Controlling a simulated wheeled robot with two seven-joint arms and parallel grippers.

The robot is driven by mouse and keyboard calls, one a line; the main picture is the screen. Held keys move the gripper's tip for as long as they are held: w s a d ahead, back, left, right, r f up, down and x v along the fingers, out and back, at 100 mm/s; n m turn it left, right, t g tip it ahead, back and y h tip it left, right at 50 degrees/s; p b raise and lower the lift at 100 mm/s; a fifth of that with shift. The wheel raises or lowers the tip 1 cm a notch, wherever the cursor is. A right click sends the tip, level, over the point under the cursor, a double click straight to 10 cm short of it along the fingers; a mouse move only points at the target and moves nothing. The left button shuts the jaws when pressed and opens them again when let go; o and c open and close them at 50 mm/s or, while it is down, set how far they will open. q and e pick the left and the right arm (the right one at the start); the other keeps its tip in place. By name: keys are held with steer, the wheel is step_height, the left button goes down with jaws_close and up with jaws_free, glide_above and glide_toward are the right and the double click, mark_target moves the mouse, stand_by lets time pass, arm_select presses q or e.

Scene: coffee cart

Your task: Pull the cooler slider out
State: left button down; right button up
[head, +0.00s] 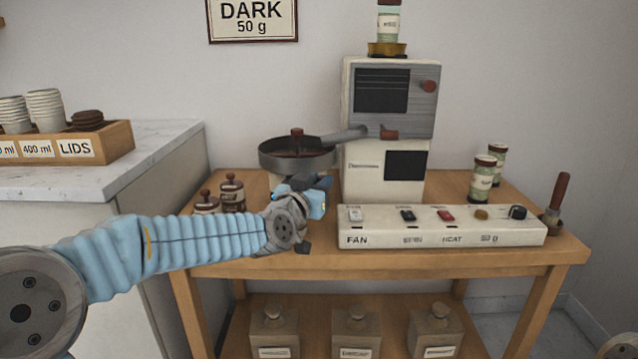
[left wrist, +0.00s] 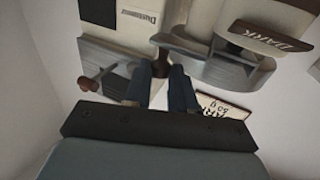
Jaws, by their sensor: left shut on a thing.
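The roaster (head: 390,185) stands on the wooden cart with its round grey cooler pan (head: 297,158) at its left side. My left gripper (head: 322,186) is beside the roaster's lower left wall, just below and right of the pan. In the left wrist view its two dark fingers (left wrist: 165,90) are shut on a small dark piece (left wrist: 161,66) at the cooler, which I take to be the cooler slider. The slider is mostly hidden by the gripper in the head view. My right gripper is not in view.
A control panel (head: 440,235) with switches and knobs lies along the cart's front. Brown-lidded jars (head: 232,192) stand left of my gripper, and green-labelled jars (head: 482,180) stand at the right. A counter (head: 160,145) is at the left; canisters (head: 357,332) are on the lower shelf.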

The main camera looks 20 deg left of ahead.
arm_select(q)
steer(key=shift+d+f, duration=0.1)
steer(key=c, duration=1.4)
jaws_free()
steer(key=shift+s, duration=0.1)
steer(key=shift+o, duration=0.9)
steer(key=shift+s, duration=0.1)
steer(key=s+a+b, duration=0.1)
steer(key=s+b, duration=0.1)
steer(key=s, duration=1.1)
steer(key=shift+s+a, duration=0.3)
steer(key=shift+s, duration=0.05)
